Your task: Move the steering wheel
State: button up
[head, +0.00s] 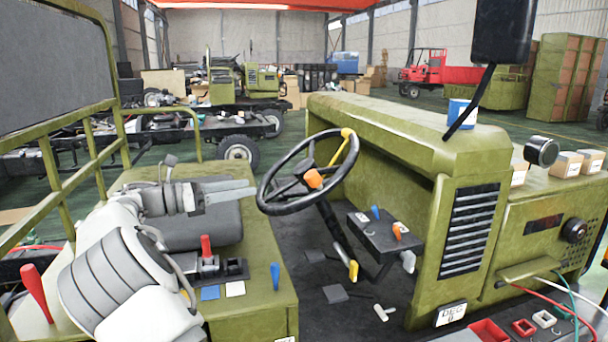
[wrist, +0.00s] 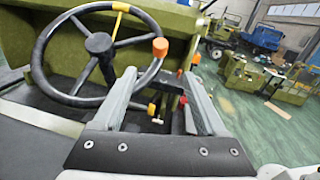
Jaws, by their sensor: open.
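The black steering wheel (head: 308,172) is in the middle of the head view, tilted on its column, with a yellow band at its upper right and an orange knob (head: 314,178) near its hub. In the wrist view the wheel (wrist: 42,75) is at the upper left, with the orange knob (wrist: 160,47) on its right rim. My gripper (head: 252,188) is open, its two grey fingers pointing at the wheel from the left. In the head view the fingertips are close to the rim's left side; I cannot tell if they touch. In the wrist view my gripper (wrist: 160,82) has nothing between its fingers.
A black seat (head: 205,225) lies below my arm. A lever box (head: 385,235) stands right of the column. The green dashboard body (head: 395,130) is behind the wheel. A green rail frame (head: 75,165) is at the left. The floor below the wheel holds pedals.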

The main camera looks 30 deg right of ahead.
aim_at(305, 178)
jog(key=d, duration=0.5)
jog(key=s+d, duration=0.1)
jog(key=d, duration=0.5)
jog(key=s+d, duration=0.1)
jog(key=d, duration=0.5)
jog(key=shift+d+p, duration=0.15)
jog(key=shift+p, duration=0.15)
grip_shut()
dwell(0.6)
